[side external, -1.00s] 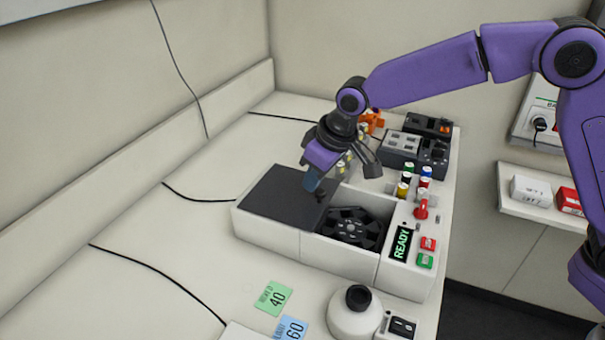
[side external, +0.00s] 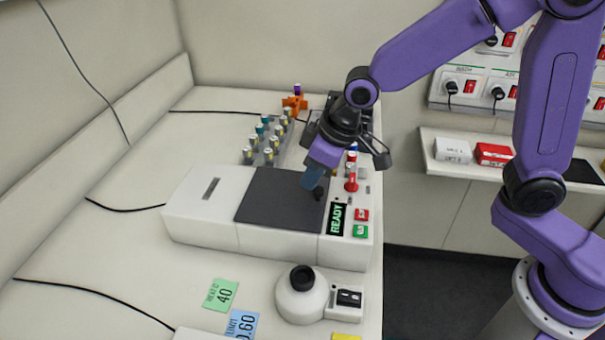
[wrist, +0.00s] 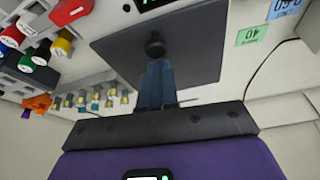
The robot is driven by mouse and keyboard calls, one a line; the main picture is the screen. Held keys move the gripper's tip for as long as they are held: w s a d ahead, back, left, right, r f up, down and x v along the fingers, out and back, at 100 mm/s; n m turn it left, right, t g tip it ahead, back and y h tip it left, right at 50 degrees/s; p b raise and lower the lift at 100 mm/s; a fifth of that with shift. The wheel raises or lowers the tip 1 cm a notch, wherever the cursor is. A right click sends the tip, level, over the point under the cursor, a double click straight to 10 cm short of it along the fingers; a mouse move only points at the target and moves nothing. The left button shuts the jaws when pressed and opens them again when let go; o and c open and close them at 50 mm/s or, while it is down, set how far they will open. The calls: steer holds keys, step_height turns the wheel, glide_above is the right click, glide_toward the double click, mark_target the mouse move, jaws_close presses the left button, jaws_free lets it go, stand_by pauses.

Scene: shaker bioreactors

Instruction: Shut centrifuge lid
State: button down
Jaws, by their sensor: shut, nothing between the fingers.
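The centrifuge (side external: 200,225) is a white box on the bench with a READY display (side external: 336,218) at its right end. Its dark sliding lid (side external: 270,195) lies flat over the rotor opening, and the rotor is hidden. A black knob (side external: 319,193) stands near the lid's right edge; the knob also shows in the wrist view (wrist: 155,45). My gripper (side external: 311,182) is shut and empty, its blue fingertips right beside the knob on its left side. Whether they touch it I cannot tell.
A rack of capped vials (side external: 268,142) stands behind the centrifuge. Coloured knobs (side external: 351,175) and red and green buttons (side external: 360,222) are at its right. A round white device (side external: 302,295) stands in front.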

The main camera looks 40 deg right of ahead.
mark_target(292, 193)
steer(key=shift+s+d+f, duration=0.25)
steer(key=shift+d+f, duration=0.05)
steer(key=w+a, duration=0.1)
steer(key=w, duration=0.1)
steer(key=w+a+r, duration=0.1)
steer(key=a, duration=0.1)
steer(key=shift+w+r, duration=0.1)
steer(key=shift+w, duration=0.3)
steer(key=v, duration=1)
steer(key=s+d+f+n+g+h, duration=0.1)
steer(key=s+d+f, duration=0.3)
steer(key=s+d, duration=0.4)
steer(key=s+d+f+n+g+h, duration=0.1)
steer(key=s+d+f+n, duration=0.3)
steer(key=s+d, duration=0.5)
steer(key=s+g, duration=0.1)
steer(key=s, duration=0.7)
steer(key=shift+d+f, duration=0.2)
steer(key=shift+f, duration=0.05)
